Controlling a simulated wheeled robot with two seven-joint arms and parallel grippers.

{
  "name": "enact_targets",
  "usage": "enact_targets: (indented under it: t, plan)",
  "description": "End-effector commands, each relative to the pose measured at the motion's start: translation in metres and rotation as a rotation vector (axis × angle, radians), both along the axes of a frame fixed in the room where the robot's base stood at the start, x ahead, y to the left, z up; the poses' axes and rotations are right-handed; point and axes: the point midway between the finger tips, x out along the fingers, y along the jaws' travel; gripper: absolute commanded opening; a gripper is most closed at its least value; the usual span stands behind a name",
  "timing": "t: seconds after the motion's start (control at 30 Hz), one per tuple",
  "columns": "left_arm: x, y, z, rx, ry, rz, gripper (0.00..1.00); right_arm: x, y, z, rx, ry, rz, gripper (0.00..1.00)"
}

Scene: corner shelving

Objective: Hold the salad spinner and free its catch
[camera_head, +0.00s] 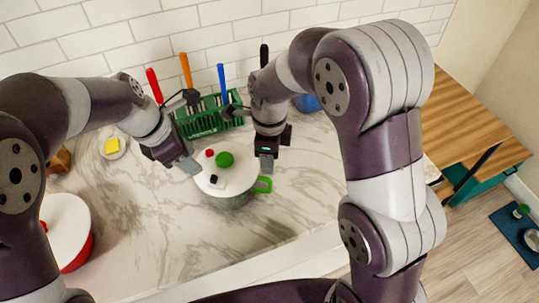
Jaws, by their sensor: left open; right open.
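The salad spinner (233,179) stands upright on the marble counter. It has a white lid with a green knob (224,160), a red button (210,153) and a small black-and-white part (215,181) on top. A green handle (263,185) sticks out at its right side. My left gripper (188,166) is open at the lid's left back edge; I cannot tell whether it touches. My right gripper (266,164) is open and points down by the lid's right edge, just above the green handle. Which part is the catch is not clear.
A green rack (208,120) with red, orange and blue-handled tools stands behind, against the tiled wall. A red pot with a white lid (66,226) is at the left. A small plate with a yellow block (112,147) lies back left. The counter in front is clear.

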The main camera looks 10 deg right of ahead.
Motion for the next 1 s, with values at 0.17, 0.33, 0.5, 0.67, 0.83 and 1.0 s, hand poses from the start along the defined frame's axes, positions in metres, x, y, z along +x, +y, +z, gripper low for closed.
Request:
enact_targets:
  t: [0.17,0.33,0.5,0.67,0.83,1.0]
  plan:
    - [0.000,0.000,0.000,0.000,0.000,0.000,0.43,-0.004,-0.001,0.000,-0.002,0.022,-0.259,0.46]
    - [0.000,0.000,0.000,0.000,0.000,0.000,0.43,-0.005,-0.001,-0.019,-0.003,0.025,-0.303,0.46]
    - [0.000,0.000,0.000,0.000,0.000,0.000,0.43,-0.005,-0.002,-0.060,-0.004,0.026,-0.301,0.46]
    - [0.000,0.000,0.000,0.000,0.000,0.000,0.43,-0.006,-0.002,-0.097,-0.004,0.026,-0.300,0.46]
    - [0.000,0.000,0.000,0.000,0.000,0.000,0.43,-0.005,-0.001,-0.120,-0.002,0.023,-0.300,0.46]
    - [0.000,0.000,0.000,0.000,0.000,0.000,0.43,-0.005,-0.001,-0.127,-0.001,0.021,-0.299,0.46]
